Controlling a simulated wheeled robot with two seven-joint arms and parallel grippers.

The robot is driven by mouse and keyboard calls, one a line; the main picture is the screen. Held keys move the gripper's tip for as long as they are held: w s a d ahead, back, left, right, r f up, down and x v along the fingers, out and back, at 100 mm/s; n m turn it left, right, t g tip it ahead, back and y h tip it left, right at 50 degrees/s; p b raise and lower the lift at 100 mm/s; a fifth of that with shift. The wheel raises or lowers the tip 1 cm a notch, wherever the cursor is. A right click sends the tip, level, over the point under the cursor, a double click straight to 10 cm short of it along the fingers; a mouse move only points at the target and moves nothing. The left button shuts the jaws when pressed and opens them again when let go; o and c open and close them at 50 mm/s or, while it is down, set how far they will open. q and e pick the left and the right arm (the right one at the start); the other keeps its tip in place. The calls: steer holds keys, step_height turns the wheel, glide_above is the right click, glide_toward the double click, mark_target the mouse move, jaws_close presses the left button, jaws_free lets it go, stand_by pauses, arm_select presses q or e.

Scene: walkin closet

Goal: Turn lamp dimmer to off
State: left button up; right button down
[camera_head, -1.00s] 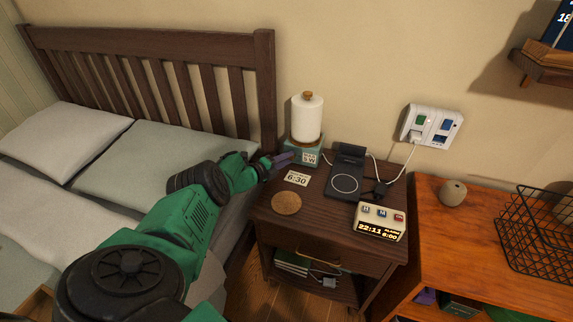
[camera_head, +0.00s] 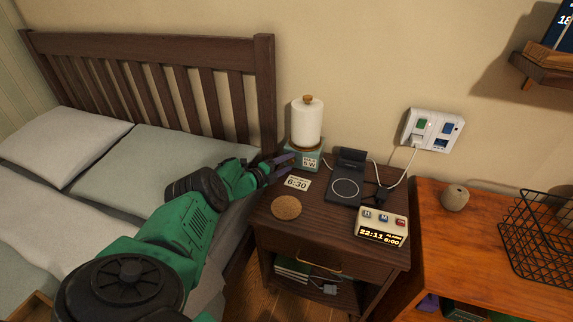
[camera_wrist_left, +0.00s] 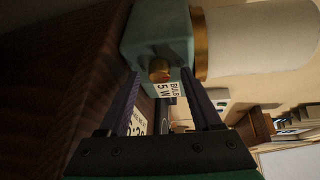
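The lamp (camera_head: 307,121) has a white cylindrical shade on a teal box base (camera_head: 312,150) and stands at the back left of the nightstand. In the left wrist view, its brass dimmer knob (camera_wrist_left: 159,69) sticks out of the teal base (camera_wrist_left: 160,35), beside a "BULB 5 W" label. My left gripper (camera_head: 286,160) reaches from the left to the lamp base. In the left wrist view, my left gripper (camera_wrist_left: 162,82) is open, with one purple finger on each side of the knob. I cannot tell whether they touch it. The knob is hidden in the head view. My right gripper is out of view.
The nightstand (camera_head: 262,222) holds a "6:30" card (camera_head: 297,182), a round coaster (camera_head: 286,207), a black charging stand (camera_head: 345,188) and an alarm clock (camera_head: 381,228). The bed's headboard (camera_head: 150,48) stands close to the left. A wall outlet (camera_head: 432,130) is behind.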

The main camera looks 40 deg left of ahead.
arm_select(q)
steer(key=shift+s, duration=0.1)
steer(key=s+p, duration=0.2)
steer(key=s+r+p, duration=0.1)
steer(key=s+p, duration=0.1)
steer(key=p, duration=0.1)
steer(key=s+a+r+p, duration=0.1)
steer(key=s+p, duration=0.1)
steer(key=p, duration=0.1)
steer(key=shift+s, duration=0.4)
steer(key=s+p, duration=0.4)
steer(key=s, duration=0.3)
steer(key=shift+s+a, duration=0.2)
steer(key=shift+a, duration=0.15)
steer(key=shift+f, duration=0.1)
